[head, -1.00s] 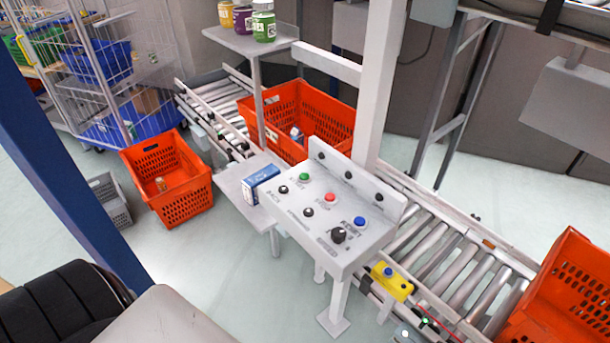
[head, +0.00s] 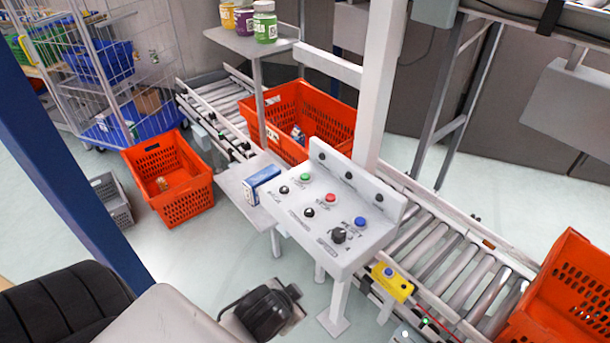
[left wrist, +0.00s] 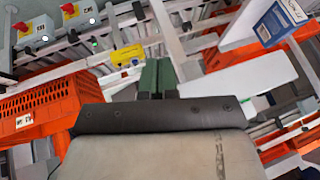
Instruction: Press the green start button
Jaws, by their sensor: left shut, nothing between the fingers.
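The green button (head: 305,177) is at the upper left of a white control panel (head: 285,222) in the head view. A red button (head: 330,198) and a blue button (head: 361,222) sit to its right on the same panel. My left gripper (left wrist: 157,78) shows its two green fingers shut together in the left wrist view, with nothing between them. In the head view my dark left wrist is at the bottom, in front of and below the panel, apart from the button. The fingertips are not clear there. My right gripper is not in view.
A blue-and-white box (head: 262,184) stands on a small shelf left of the panel. Orange totes (head: 165,180) stand around. A white post (head: 378,85) rises behind the panel.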

